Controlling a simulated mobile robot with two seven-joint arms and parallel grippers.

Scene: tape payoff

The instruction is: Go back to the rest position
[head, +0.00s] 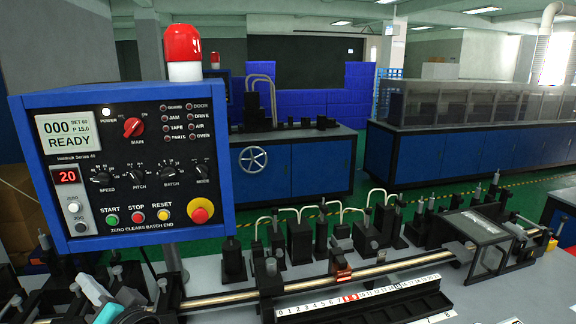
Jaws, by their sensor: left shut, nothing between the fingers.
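My left gripper (108,303) is low at the left edge of the head view, below the control panel. Its white and teal parts and dark body show, partly cut off by the bottom of the picture. It looks shut and holds nothing. It is close to the dark fittings at the left end of the bench, and I cannot tell whether it touches them. My right gripper does not show.
A blue-framed control panel (130,165) reading READY stands above the left side, with a red lamp (183,45). A steel rod (385,268), black fittings and a ruler strip (355,297) cross the grey bench (480,291). Blue cabinets (315,168) stand behind.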

